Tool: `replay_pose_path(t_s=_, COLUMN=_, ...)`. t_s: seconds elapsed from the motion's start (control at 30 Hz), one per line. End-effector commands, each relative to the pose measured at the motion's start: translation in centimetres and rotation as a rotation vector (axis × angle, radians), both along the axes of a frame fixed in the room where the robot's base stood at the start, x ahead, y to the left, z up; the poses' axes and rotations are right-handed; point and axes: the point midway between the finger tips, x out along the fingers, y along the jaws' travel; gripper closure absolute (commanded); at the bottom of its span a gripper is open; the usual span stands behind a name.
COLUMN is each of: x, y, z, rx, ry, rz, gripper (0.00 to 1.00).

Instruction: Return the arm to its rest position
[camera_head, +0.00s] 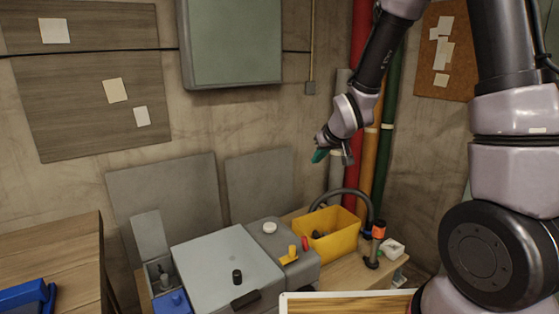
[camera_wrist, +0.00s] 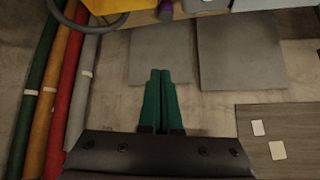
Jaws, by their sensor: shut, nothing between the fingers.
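My gripper (camera_head: 319,156) is in the upper middle of the head view, raised well above the ledge and in front of the wall. Its green fingers (camera_wrist: 161,76) lie side by side in the wrist view, shut with nothing between them. My arm comes in from the right of the head view and bends down to the gripper. The gripper touches nothing that I can see.
Below stand a yellow bin (camera_head: 330,247), a grey box (camera_head: 226,270) with a black knob, and a curved dark hose (camera_head: 345,191). Coloured pipes (camera_head: 379,140) run up the wall close behind my gripper. A green-grey cabinet (camera_head: 232,42) hangs to its left.

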Motion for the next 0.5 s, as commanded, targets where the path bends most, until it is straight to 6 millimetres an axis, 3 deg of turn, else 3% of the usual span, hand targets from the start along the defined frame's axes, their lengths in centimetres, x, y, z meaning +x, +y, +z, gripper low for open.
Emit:
replay_pose_path(t_s=0.03, x=-0.5, y=-1.6, z=2.7, rx=0.012, ry=-0.001, rz=-0.044, gripper=1.00)
replay_pose_path(t_s=0.2, x=-4.1, y=-6.0, z=8.9, rx=0.057, ry=0.045, rz=-0.178, gripper=1.00)
replay_pose_path(t_s=0.37, x=-8.9, y=-9.4, z=13.8, rx=0.117, ry=0.090, rz=-0.293, gripper=1.00)
replay_pose_path(t_s=0.5, x=-13.9, y=-11.6, z=17.3, rx=0.182, ry=0.126, rz=-0.382, gripper=1.00)
